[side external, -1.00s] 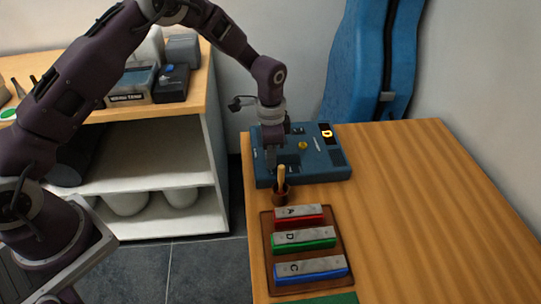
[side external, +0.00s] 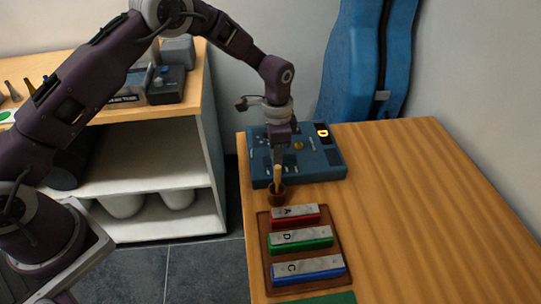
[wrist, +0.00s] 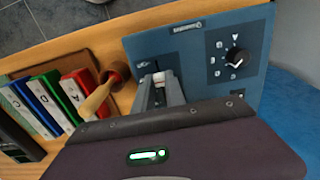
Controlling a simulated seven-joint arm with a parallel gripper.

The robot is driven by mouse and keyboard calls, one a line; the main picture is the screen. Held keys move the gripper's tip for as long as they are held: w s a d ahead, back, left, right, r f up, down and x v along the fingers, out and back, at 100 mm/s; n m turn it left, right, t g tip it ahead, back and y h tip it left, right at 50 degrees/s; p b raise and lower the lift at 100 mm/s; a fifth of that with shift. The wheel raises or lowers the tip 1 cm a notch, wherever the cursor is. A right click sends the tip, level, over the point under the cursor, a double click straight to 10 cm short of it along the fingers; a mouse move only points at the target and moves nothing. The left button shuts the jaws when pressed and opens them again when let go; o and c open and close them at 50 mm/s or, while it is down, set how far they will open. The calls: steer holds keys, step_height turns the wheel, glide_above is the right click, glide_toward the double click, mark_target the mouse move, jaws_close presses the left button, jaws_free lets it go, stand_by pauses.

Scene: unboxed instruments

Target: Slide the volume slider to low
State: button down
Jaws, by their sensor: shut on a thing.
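My gripper (side external: 278,158) points down over the box's left part. In the wrist view my gripper's fingers (wrist: 161,88) are shut on a small pale slider knob (wrist: 159,75) on the box face. The fingers and gripper body hide most of the slider's track, so its exact setting cannot be read.
A black dial (wrist: 237,58) sits right of my fingers. A brown tray (side external: 265,250) holds red, green and blue bars. The table's right side is clear.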

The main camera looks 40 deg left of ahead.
steer(key=c, duration=1.4)
jaws_free()
steer(key=shift+o, duration=0.2)
step_height(320, 180, up, 7)
steer(key=shift+r, duration=0.15)
steer(key=s+a+r+n+t, duration=0.1)
steer(key=s+a+r+n, duration=0.1)
steer(key=s+r, duration=0.65)
steer(key=s+a+r+n+t, duration=0.25)
steer(key=s+r, duration=0.25)
steer(key=r, duration=0.6)
steer(key=s+a+n+t, duration=0.1)
steer(key=s+n, duration=0.1)
steer(key=s, duration=0.7)
steer(key=s+a+r+n+t, duration=0.1)
steer(key=s+a+n, duration=0.1)
steer(key=s, duration=0.8)
steer(key=shift+s, duration=0.25)
